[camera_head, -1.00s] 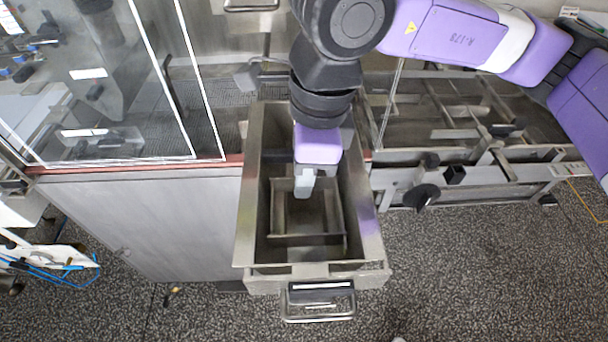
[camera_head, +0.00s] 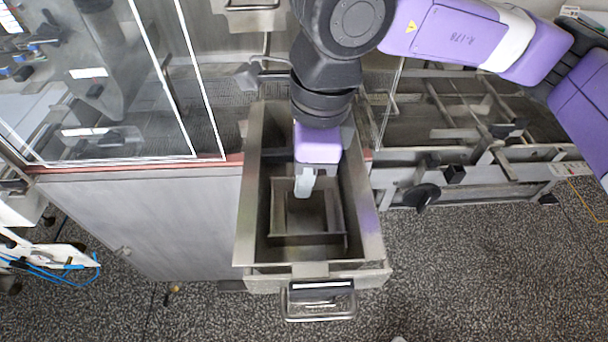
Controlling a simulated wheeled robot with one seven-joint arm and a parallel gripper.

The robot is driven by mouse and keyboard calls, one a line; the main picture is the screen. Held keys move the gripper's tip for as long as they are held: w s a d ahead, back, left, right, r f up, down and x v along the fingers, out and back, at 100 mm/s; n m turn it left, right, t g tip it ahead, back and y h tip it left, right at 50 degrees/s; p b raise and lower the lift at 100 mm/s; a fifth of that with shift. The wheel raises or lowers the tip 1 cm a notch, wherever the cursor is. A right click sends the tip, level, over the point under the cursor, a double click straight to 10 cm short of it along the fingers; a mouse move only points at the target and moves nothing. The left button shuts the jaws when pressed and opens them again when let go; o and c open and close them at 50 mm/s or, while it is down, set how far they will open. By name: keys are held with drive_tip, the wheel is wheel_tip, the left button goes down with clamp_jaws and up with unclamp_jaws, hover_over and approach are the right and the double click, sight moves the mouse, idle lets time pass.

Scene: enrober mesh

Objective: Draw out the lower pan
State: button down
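The lower pan (camera_head: 252,200) is a deep, rectangular steel pan that sticks out from the front of the machine over the floor. A bar handle (camera_head: 318,300) is on its near end. Inside it, a smaller rectangular frame shape shows at the bottom. My gripper (camera_head: 304,184) points down over the inside of the pan, apart from the handle. Only its pale finger part shows below the purple wrist, so I cannot tell whether it is open or shut. My arm hides the pan's far end.
A grey cabinet panel (camera_head: 150,220) stands left of the pan, below a glass guard (camera_head: 110,80). To the right is a metal frame with a round black knob (camera_head: 420,197). A metal fitting with a handle (camera_head: 255,16) is at the top. Speckled floor (camera_head: 480,270) is open at the near right.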

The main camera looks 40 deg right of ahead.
drive_tip(key=shift+r, duration=0.2)
idle(0.3)
wheel_tip(320, 180, up, 11)
drive_tip(key=p, duration=0.4)
drive_tip(key=shift+f, duration=0.15)
idle(1.5)
idle(0.5)
